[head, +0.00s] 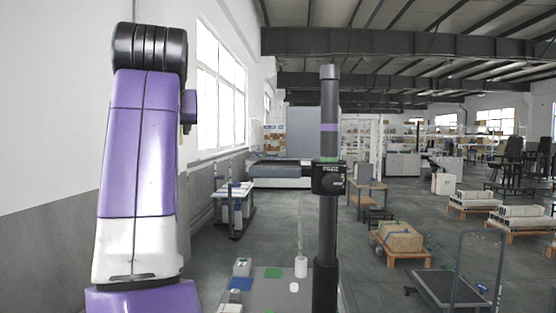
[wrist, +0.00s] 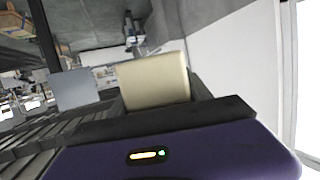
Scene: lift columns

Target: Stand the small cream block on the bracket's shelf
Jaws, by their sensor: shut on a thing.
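The small cream block (wrist: 155,82) fills the middle of the wrist view, held at my gripper (wrist: 157,98), which is shut on it. The gripper's purple housing with a small status light is below it. The dark lift column (head: 328,225) stands upright right of centre. Its black bracket (head: 329,180) is clamped partway up, below a purple band.
A wall with windows is at the left. The air between my arm and the column looks clear.

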